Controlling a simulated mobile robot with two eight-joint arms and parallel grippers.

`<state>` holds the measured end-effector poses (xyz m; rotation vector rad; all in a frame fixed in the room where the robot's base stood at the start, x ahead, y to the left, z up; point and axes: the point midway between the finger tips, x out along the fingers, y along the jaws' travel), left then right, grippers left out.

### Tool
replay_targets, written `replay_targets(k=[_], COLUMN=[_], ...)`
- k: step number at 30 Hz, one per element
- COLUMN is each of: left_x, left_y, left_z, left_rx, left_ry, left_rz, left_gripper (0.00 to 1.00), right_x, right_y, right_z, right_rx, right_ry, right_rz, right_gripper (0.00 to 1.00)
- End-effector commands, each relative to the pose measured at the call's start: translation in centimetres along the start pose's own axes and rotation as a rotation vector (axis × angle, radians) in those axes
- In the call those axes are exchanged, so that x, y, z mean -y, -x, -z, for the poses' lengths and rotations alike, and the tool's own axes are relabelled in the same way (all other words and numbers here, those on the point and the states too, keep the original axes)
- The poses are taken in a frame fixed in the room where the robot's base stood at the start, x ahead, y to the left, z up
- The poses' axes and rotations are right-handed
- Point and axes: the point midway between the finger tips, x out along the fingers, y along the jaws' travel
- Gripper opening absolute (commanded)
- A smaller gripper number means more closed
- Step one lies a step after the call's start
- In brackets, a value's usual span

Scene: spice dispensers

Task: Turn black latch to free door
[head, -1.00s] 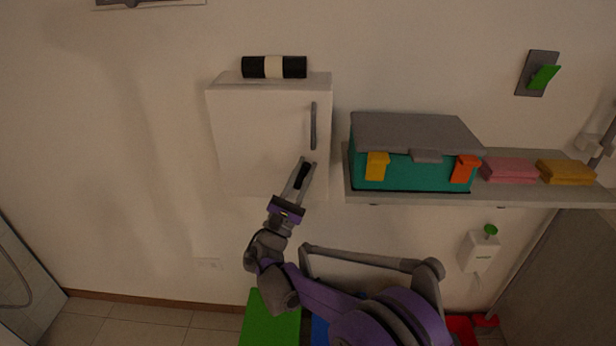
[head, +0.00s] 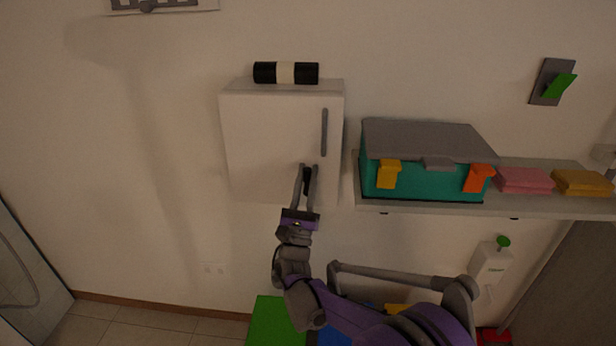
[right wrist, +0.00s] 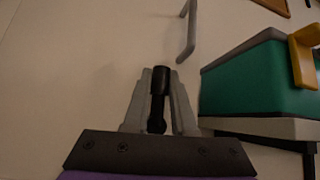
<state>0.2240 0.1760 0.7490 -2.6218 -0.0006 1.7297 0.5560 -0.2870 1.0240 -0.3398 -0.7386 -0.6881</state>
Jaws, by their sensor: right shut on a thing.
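A white wall cabinet (head: 270,145) hangs on the wall, with a closed-looking door and a grey vertical handle (head: 324,132) on its right side. The black latch (head: 307,181) is at the lower right of the door, below the handle, and looks nearly upright. My right gripper (head: 307,172) is at the latch with a finger on each side, shut on it. In the right wrist view the black latch (right wrist: 159,92) stands between the two grey fingers, and the handle (right wrist: 187,30) shows above. My left gripper is not in view.
A shelf (head: 430,207) just right of the cabinet carries a teal box (head: 430,182) with a grey lid, plus pink (head: 525,180) and yellow (head: 582,183) folded cloths. A black-and-cream roll (head: 286,73) lies on the cabinet top. The wall to the left is clear.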

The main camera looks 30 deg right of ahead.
Motion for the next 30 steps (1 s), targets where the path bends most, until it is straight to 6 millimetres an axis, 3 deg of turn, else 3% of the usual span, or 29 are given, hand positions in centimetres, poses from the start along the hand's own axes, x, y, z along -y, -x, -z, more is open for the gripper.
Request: replay_targets(k=[5, 6, 11, 22, 30], left_x=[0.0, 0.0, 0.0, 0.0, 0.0], left_y=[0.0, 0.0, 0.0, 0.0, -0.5], left_z=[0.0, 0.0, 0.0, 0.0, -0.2], left_rx=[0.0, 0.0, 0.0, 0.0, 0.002], left_ry=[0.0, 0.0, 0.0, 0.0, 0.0], left_rz=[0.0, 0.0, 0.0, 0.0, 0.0], left_gripper=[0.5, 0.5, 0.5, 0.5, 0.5], right_x=[-0.2, -0.2, -0.2, -0.1, -0.2], right_y=[0.0, 0.0, 0.0, 0.5, 5.4], right_z=[-0.1, -0.1, -0.1, 0.0, 0.1], right_rx=[0.001, 0.001, 0.001, 0.0, 0.0], right_ry=[0.001, 0.001, 0.0, -0.001, -0.003], right_rz=[-0.004, -0.005, -0.003, -0.002, -0.002], right_gripper=[0.0, 0.26, 0.53, 0.53, 0.53])
